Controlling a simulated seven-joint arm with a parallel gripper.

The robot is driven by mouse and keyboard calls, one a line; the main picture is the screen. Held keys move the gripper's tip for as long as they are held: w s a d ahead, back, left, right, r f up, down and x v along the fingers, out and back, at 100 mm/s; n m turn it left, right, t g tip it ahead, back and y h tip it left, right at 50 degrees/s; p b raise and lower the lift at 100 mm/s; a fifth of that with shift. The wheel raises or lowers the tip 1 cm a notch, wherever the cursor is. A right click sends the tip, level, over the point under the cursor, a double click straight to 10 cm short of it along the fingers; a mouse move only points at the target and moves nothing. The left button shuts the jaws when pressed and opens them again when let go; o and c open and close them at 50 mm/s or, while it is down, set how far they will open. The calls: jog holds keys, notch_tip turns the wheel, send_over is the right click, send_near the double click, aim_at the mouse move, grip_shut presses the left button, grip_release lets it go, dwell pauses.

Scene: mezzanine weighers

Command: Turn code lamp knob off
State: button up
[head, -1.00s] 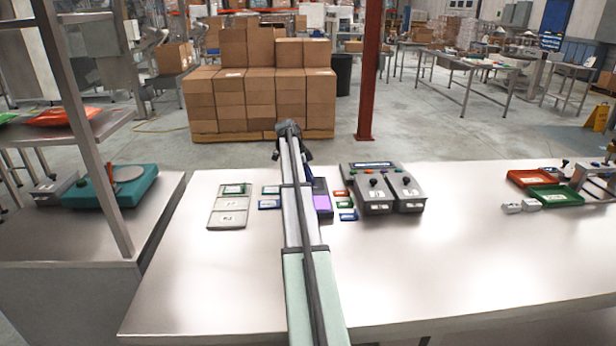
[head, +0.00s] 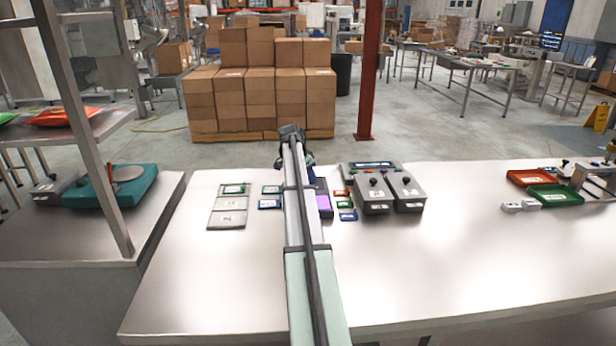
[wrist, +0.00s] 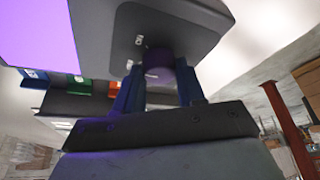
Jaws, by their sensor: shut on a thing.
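The code lamp shows in the head view as a dark box with a lit purple panel (head: 323,203), partly behind my arm. In the wrist view its purple panel (wrist: 40,32) glows at the upper left, beside the lamp's dark grey housing (wrist: 195,20). A dark, purple-tinted round knob (wrist: 158,64) stands out from that housing. My gripper (wrist: 157,88) has its two blue fingers on either side of the knob and is shut on it. Small white marks show on the housing near the knob; I cannot read them. In the head view my arm hides the knob.
Small coloured cards (head: 346,204) lie right of the lamp, close to a grey two-box unit (head: 376,196) with knobs. More cards (head: 269,204) and a grey tray (head: 228,222) lie to the left. The front right of the bench is clear.

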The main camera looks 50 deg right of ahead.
jog(key=n, duration=0.1)
jog(key=n+t, duration=0.1)
jog(key=n, duration=0.1)
jog(key=shift+s+n, duration=0.2)
jog(key=shift+n, duration=0.1)
jog(key=shift+n+t, duration=0.9)
jog(key=shift+n, duration=0.8)
jog(key=o, duration=1)
jog(key=shift+o, duration=0.2)
jog(key=v, duration=1.3)
jog(key=shift+r, duration=0.45)
